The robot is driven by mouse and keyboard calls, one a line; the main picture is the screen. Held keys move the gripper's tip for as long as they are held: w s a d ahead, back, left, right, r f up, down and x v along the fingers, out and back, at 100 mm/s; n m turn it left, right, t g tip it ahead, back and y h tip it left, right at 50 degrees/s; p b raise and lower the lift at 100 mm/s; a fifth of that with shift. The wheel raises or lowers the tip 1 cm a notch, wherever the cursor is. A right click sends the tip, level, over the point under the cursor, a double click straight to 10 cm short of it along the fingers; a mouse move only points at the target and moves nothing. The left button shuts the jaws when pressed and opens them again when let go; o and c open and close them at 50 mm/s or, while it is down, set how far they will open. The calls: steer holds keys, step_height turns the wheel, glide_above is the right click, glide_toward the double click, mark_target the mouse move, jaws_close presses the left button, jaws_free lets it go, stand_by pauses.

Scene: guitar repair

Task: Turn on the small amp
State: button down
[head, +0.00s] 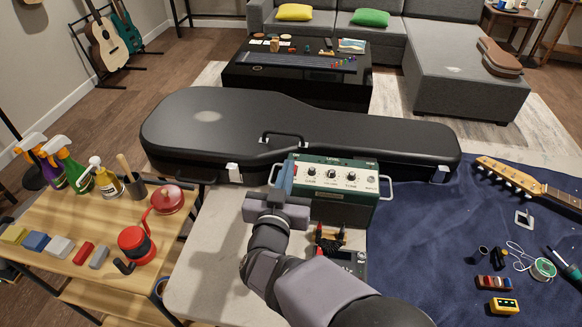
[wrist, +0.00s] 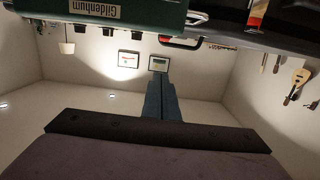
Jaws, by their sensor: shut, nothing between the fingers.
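The small amp (head: 333,200) is a dark green box with a pale control panel, several knobs and metal side handles. It stands upright at the table's back, in front of the black case.
A long black guitar case (head: 220,120) lies behind the amp. Small dark items and a pedal (head: 349,257) lie in front of it. A blue cloth (head: 425,250) with a guitar neck and small tools is at right. A wooden cart (head: 70,285) with bottles is at left.

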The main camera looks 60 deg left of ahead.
steer(key=x, duration=0.4)
steer(key=shift+w+a+p, duration=0.2)
steer(key=shift+w+p, duration=0.1)
steer(key=shift+p, duration=0.1)
step_height(320, 180, down, 2)
steer(key=shift+f, duration=0.15)
steer(key=shift+a+f, duration=0.15)
steer(key=shift+f, duration=0.6)
steer(key=shift+p, duration=0.5)
steer(key=shift+w+r+p, duration=0.1)
steer(key=shift+p, duration=0.4)
steer(key=shift+f+g+h, duration=0.3)
steer(key=shift+f, duration=0.05)
